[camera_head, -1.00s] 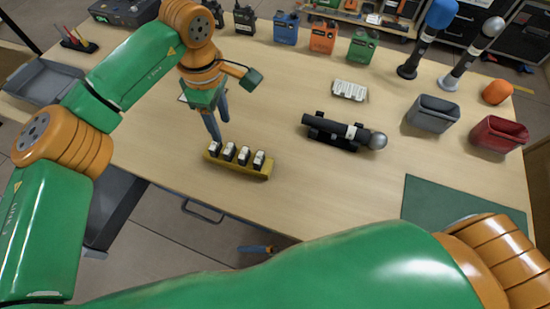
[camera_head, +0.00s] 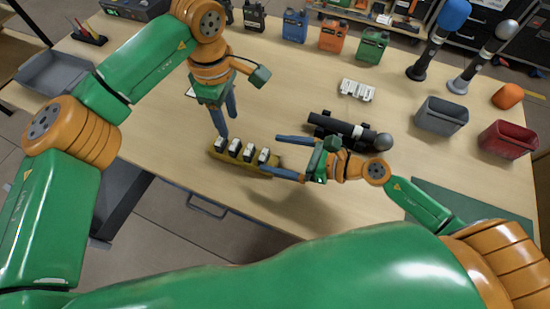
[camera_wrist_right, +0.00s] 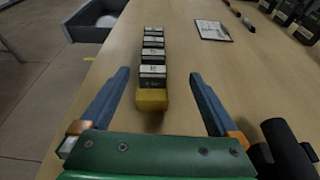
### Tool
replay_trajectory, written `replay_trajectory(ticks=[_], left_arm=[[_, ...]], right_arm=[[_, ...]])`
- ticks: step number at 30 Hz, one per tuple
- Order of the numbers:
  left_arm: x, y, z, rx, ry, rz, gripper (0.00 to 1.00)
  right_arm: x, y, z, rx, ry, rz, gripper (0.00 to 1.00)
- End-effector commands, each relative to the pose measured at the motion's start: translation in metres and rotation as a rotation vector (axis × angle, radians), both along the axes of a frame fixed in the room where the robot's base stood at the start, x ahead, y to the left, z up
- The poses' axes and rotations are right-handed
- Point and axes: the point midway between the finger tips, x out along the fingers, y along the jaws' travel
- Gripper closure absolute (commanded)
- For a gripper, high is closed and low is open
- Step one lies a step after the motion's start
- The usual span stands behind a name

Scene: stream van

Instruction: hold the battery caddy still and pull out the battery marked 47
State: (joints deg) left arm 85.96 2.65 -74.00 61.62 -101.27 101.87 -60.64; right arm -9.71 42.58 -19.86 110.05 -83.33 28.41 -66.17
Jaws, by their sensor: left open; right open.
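The yellow battery caddy (camera_head: 228,159) stands near the table's front edge and holds a row of several dark batteries with white labels. I cannot read the markings, so I cannot tell which battery is 47. My left gripper (camera_head: 222,132) points down, open, just behind the caddy's left part; I cannot tell whether it touches. My right gripper (camera_head: 288,156) is open at the caddy's right end, fingers pointing left. In the right wrist view the caddy's yellow end (camera_wrist_right: 152,99) and the nearest battery (camera_wrist_right: 153,76) lie ahead between the open fingers (camera_wrist_right: 160,85), with gaps on both sides.
A white multi-slot block (camera_head: 356,90), a grey bin (camera_head: 441,116) and a red bin (camera_head: 508,140) stand farther right. Radios (camera_head: 333,36) line the back. The table's middle is clear.

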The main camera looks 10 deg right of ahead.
Motion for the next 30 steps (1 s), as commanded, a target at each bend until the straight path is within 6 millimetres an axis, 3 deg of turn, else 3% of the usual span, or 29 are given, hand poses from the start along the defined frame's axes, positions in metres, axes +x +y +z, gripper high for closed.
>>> replay_trajectory(ticks=[4,15,23,26,30], left_arm=[[0.000,0.000,0.000,0.000,0.000,0.000,0.50],[0.000,0.000,0.000,0.000,0.000,0.000,0.50],[0.000,0.000,0.000,0.000,0.000,0.000,0.50],[0.000,0.000,0.000,0.000,0.000,0.000,0.50],[0.000,0.000,0.000,0.000,0.000,0.000,0.50]], right_arm=[[-0.006,0.002,-0.019,-0.067,0.011,0.049,0.04],[0.024,0.049,-0.042,-0.065,0.016,0.049,0.04],[0.026,0.052,-0.044,-0.067,0.015,0.050,0.04],[0.025,0.052,-0.044,-0.066,0.016,0.050,0.25],[0.025,0.052,-0.044,-0.066,0.016,0.050,0.63]])
